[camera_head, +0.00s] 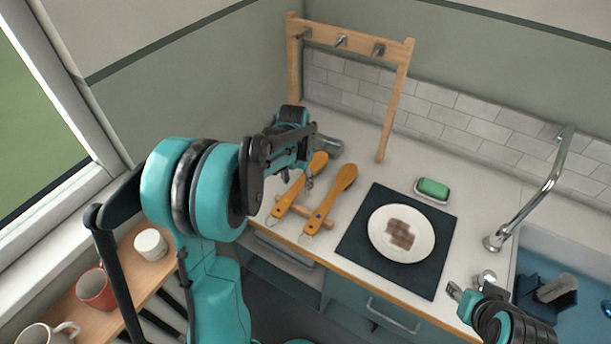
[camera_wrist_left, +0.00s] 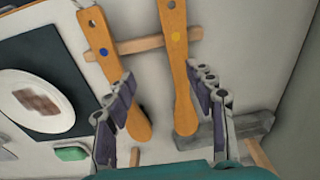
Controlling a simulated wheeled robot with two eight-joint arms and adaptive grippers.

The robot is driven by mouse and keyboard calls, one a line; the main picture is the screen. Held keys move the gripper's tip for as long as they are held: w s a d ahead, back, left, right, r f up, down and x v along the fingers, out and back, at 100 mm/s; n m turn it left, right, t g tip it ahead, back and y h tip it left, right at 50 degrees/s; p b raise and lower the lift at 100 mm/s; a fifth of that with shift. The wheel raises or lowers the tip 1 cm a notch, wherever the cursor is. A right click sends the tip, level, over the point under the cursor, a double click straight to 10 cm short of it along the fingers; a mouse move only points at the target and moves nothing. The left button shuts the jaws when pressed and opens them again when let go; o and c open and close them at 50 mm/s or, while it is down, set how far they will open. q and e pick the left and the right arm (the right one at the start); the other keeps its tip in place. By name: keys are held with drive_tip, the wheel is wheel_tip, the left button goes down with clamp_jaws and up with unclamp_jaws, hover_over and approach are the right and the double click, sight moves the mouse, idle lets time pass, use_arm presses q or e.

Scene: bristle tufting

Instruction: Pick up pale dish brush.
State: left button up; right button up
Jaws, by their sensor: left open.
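Two orange-brown wooden brushes lie side by side on the counter, across a wooden bar (camera_head: 304,212). One has a blue dot (camera_head: 333,193) and the other a yellow dot (camera_wrist_left: 174,60); I cannot tell which is the pale dish brush. My left gripper (camera_head: 310,156) is open above them, partly covering the yellow-dot brush in the head view. In the left wrist view, the yellow-dot brush shows between its fingers (camera_wrist_left: 161,80), and the left finger overlaps the blue-dot brush. I see no contact. My right gripper (camera_head: 471,284) is open and empty at the lower right.
A white plate (camera_head: 376,238) with a brown patch lies on a dark mat (camera_head: 423,284). A green sponge (camera_head: 433,187) sits behind it. A wooden hook rack (camera_head: 398,95) stands at the back. The tap and sink are right.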

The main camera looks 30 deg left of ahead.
sight(292, 193)
use_arm(q)
drive_tip(key=w+a+f, duration=0.1)
drive_tip(key=a+f, duration=0.1)
drive_tip(key=shift+w+a+g, duration=0.3)
drive_tip(key=shift+w+a, duration=0.05)
drive_tip(key=shift+w, duration=0.05)
wheel_tip(292, 193, down, 4)
drive_tip(key=shift+a+r+b, duration=0.1)
drive_tip(key=shift+r+b, duration=0.05)
drive_tip(key=shift+b, duration=0.25)
wheel_tip(292, 193, down, 5)
drive_tip(key=shift+a+r+b, duration=0.1)
drive_tip(key=shift+b, duration=1.1)
use_arm(e)
drive_tip(key=shift+w+a+f, duration=0.1)
drive_tip(key=shift+a+f, duration=0.05)
drive_tip(key=shift+f, duration=0.5)
drive_tip(key=shift+w+a+f, duration=0.1)
drive_tip(key=shift+f, duration=0.5)
use_arm(q)
drive_tip(key=shift+r, duration=0.1)
clamp_jaws()
use_arm(e)
drive_tip(key=shift+s, duration=0.1)
